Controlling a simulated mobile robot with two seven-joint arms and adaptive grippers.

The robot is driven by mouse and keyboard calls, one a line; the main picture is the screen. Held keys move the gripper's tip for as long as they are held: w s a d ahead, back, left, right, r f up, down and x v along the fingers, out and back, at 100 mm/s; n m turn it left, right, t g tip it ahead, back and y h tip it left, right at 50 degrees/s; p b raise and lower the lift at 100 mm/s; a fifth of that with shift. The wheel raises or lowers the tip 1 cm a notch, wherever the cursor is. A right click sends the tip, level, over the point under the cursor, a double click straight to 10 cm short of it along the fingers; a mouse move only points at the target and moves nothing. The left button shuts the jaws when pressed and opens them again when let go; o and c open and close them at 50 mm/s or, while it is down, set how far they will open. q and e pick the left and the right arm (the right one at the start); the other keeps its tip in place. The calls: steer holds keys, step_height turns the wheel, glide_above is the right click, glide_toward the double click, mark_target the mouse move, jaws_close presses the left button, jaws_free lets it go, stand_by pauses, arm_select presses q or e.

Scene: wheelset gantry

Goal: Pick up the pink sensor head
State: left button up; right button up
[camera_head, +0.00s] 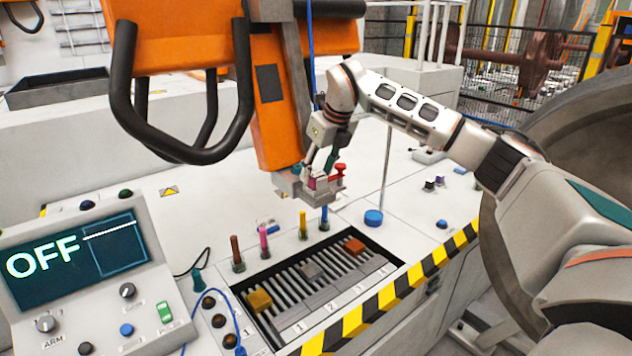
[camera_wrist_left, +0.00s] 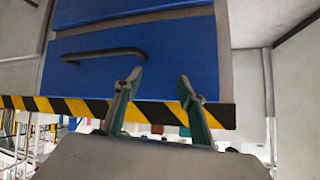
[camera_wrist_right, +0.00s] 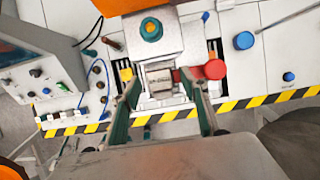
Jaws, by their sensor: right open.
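The pink sensor head (camera_head: 263,241) stands upright in a row with brown, yellow and blue ones behind the slotted tray; I cannot make it out in the right wrist view. My right gripper (camera_head: 323,165) is at the grey mount (camera_head: 294,187) on the lower end of the orange arm, above and to the right of the pink head. In the right wrist view its fingers (camera_wrist_right: 160,82) are apart, with a grey block between them and a red knob (camera_wrist_right: 214,69) beside the right finger. My left gripper (camera_wrist_left: 160,84) is open and empty, facing a blue drawer front.
The slotted tray (camera_head: 330,302) holds yellow, grey and orange blocks. A control panel (camera_head: 98,282) reading OFF stands at left. The orange arm (camera_head: 275,100) with black handles hangs over the bench. A blue cap (camera_head: 374,217) lies right of the row. The blue drawer (camera_wrist_left: 180,50) has a black handle.

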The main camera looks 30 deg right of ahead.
steer(key=shift+f, duration=0.15)
steer(key=c, duration=1.2)
steer(key=shift+c, duration=0.2)
